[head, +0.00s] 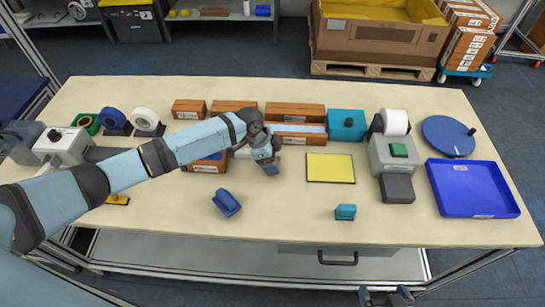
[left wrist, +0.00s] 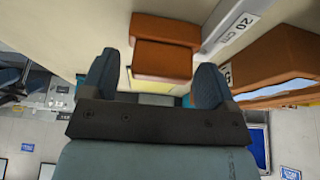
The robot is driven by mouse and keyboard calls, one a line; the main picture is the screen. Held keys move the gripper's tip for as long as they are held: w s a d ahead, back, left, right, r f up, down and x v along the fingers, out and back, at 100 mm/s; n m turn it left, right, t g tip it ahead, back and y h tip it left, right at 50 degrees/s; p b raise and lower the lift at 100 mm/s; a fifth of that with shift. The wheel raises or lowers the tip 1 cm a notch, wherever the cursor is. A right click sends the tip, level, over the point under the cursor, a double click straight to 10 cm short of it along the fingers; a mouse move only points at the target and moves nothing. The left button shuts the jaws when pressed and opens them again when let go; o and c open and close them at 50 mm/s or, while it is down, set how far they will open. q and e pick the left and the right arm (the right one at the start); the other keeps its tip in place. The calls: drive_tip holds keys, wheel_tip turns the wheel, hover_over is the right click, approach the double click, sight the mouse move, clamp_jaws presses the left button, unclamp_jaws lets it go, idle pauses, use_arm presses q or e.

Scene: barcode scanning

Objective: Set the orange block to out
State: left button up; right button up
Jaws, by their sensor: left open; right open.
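In the left wrist view an orange-brown block (left wrist: 163,45), seen as two stepped parts, lies just beyond and between my open left fingertips. A grey-white bar marked 20 cm (left wrist: 229,24) is beside it. My left gripper (left wrist: 155,72) is open and empty; I cannot tell whether it touches the block. In the head view my left gripper (head: 269,167) points down over the table's middle, left of the yellow mat (head: 331,168). My right gripper (head: 386,297) is open at the bottom edge, off the table.
Several orange-brown boxes, including a long one (head: 295,108), line the back. Blue (head: 227,204) and teal (head: 345,212) items lie in front.

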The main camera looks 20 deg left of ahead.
use_arm(q)
drive_tip(key=b+v, duration=0.1)
drive_tip(key=v, duration=1.2)
drive_tip(key=shift+r+b, duration=0.3)
drive_tip(key=shift+r, duration=0.1)
use_arm(e)
drive_tip(key=shift+a+f, duration=0.25)
drive_tip(key=shift+f, duration=0.3)
use_arm(q)
drive_tip(key=shift+a, duration=0.1)
use_arm(e)
drive_tip(key=shift+d+f, duration=0.1)
drive_tip(key=shift+d, duration=0.05)
